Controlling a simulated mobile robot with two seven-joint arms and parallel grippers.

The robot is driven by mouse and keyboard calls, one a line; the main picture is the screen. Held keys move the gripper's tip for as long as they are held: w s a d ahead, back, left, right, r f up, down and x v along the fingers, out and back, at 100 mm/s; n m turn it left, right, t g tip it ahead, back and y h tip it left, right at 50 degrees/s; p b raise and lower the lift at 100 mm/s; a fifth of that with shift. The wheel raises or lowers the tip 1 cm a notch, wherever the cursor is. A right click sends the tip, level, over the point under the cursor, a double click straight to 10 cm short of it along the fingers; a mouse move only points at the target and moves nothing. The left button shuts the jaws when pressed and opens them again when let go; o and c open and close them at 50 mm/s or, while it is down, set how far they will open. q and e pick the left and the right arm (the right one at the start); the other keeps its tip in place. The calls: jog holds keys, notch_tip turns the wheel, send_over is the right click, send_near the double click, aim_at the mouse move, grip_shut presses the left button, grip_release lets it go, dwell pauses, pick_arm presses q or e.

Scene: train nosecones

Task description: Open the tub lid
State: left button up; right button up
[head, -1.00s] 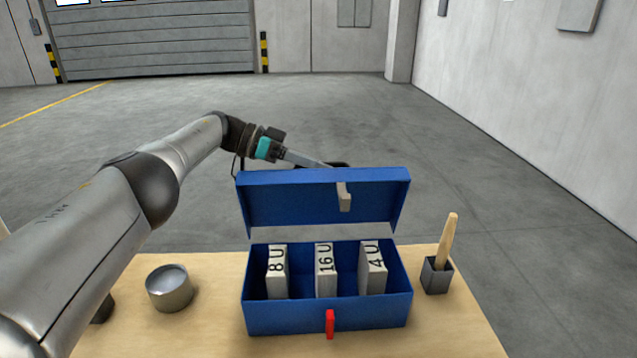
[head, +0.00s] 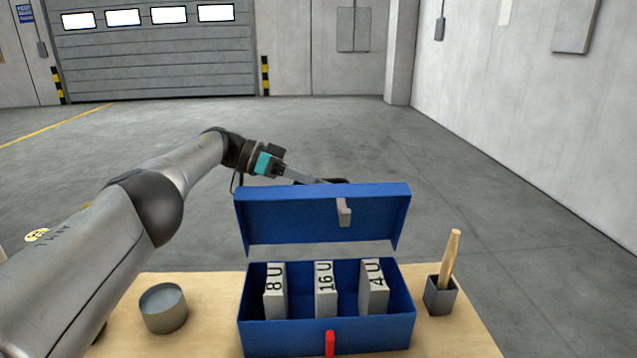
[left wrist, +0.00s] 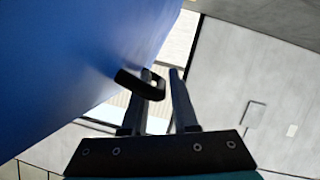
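The blue tub (head: 325,335) stands on the table with its lid (head: 290,222) raised at the back, showing the inside. A grey latch piece (head: 344,212) is on the lid and a red latch (head: 330,344) is on the tub's front. My left arm reaches over from the left, and my left gripper (left wrist: 160,85) is behind the lid, its tips partly hidden by it in the head view. Whether a finger touches the lid is unclear. My right gripper is not in view.
Three labelled blocks, 8U (head: 275,290), 16U (head: 325,290) and 4U (head: 373,288), stand in the tub. A round grey tin (head: 163,312) is to its left. A dark holder (head: 440,296) with a wooden-handled tool (head: 450,258) is to its right on the table (head: 455,335).

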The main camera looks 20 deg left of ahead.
pick_arm(q)
jog(key=shift+r, duration=0.1)
notch_tip(320, 180, up, 20)
jog(key=p, duration=1)
jog(key=shift+s, duration=0.1)
